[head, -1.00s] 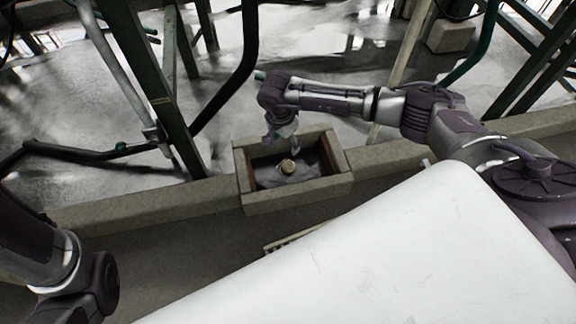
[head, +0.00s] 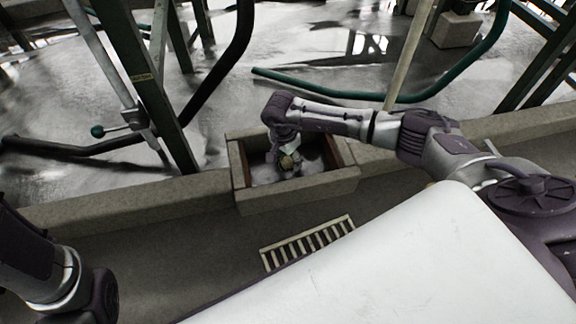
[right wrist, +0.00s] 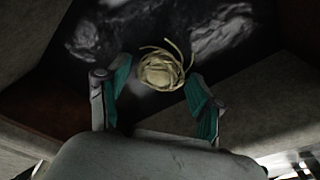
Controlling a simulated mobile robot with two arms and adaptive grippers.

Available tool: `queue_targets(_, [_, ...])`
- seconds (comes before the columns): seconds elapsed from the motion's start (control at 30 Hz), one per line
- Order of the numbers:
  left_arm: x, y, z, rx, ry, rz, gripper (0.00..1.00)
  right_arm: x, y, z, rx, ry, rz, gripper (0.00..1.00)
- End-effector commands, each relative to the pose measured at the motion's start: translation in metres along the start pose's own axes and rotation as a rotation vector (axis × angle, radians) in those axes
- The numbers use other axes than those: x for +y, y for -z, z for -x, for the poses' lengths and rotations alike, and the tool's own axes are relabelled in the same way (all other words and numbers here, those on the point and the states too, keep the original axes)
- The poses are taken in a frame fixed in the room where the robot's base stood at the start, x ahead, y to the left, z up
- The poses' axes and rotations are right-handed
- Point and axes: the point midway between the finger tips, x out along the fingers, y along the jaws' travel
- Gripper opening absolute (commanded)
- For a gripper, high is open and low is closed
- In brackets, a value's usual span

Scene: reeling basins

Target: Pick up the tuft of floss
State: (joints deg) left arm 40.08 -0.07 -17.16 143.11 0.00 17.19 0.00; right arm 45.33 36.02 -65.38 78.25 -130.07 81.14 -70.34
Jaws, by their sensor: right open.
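The tuft of floss (right wrist: 161,70) is a small pale yellow, roundish bundle with loose strands. In the right wrist view it lies just beyond and between the fingertips of my open right gripper (right wrist: 158,78), whose teal pads are on either side. In the head view the tuft (head: 287,162) shows inside a square stone basin (head: 300,195), and my right gripper (head: 290,158) reaches down into it from above, partly covering it. I cannot tell whether the fingers touch the tuft. My left arm shows at the lower left, but its gripper is out of frame.
The basin's raised walls surround the right gripper closely. Its dark floor has pale grey patches. A slatted grate (head: 306,243) lies on the floor in front. Green posts and pipes (head: 150,90) stand behind at left, and a pale pole (head: 408,55) stands behind at right.

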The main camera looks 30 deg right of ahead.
Motion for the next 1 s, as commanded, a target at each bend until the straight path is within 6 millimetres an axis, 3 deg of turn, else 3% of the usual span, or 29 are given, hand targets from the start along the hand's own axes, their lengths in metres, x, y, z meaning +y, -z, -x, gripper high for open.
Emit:
queue_targets(0.2, [0.000, 0.001, 0.000, 0.001, 0.000, 0.000, 0.36, 0.000, 0.000, 0.000, 0.000, 0.001, 0.000, 0.66])
queue_targets(0.5, [0.000, 0.002, 0.000, 0.004, 0.000, 0.000, 0.36, 0.000, 0.000, 0.000, 0.000, 0.001, 0.000, 0.22])
queue_targets(1.0, [-0.001, -0.001, -0.008, 0.004, -0.001, 0.001, 0.36, 0.000, 0.001, 0.008, 0.000, 0.001, 0.000, 0.22])
